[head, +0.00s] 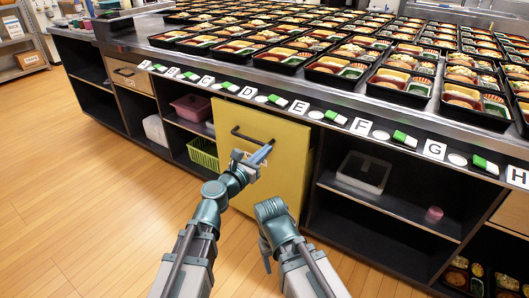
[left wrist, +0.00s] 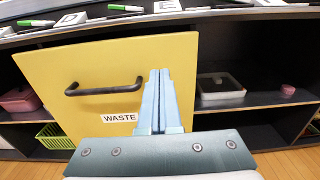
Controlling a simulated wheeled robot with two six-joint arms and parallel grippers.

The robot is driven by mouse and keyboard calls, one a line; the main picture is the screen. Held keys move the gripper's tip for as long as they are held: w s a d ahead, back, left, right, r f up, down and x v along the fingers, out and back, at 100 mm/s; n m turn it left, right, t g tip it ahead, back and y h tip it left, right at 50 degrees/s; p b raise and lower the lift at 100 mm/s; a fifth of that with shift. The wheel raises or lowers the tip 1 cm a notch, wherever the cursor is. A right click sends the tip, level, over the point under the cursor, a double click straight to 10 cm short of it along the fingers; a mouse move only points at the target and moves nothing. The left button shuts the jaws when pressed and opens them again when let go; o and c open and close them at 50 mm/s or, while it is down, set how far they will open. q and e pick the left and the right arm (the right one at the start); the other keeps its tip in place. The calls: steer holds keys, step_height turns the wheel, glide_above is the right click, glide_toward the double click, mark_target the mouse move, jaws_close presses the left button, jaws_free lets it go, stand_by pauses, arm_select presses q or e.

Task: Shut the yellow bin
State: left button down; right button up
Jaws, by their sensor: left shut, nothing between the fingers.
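The yellow bin front (head: 285,160) sits in the counter's row of compartments and appears to stand a little proud of the dark shelves beside it. It has a black bar handle (head: 252,136). In the left wrist view the yellow front (left wrist: 60,75) shows its handle (left wrist: 103,89) and a WASTE label (left wrist: 120,118). My left gripper (head: 262,154) is shut and empty, in front of the panel, right of the handle. Its fingertips (left wrist: 159,72) cover part of the panel near its right edge; contact cannot be told. My right arm's end (head: 270,208) is low before the bin; its fingers are unclear.
Above the bin, the counter holds rows of bento trays (head: 335,66) and a lettered strip with green markers (head: 335,117). Open shelves flank the bin, with a green basket (head: 204,153) at left and a lidded container (head: 363,172) at right. The wooden floor (head: 75,200) at left is clear.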

mark_target(287, 131)
arm_select(q)
steer(key=x, duration=1)
steer(key=shift+w+d, duration=0.2)
steer(key=shift+w, duration=0.1)
steer(key=x, duration=1)
steer(key=shift+w, duration=0.15)
steer(key=shift+a, duration=0.1)
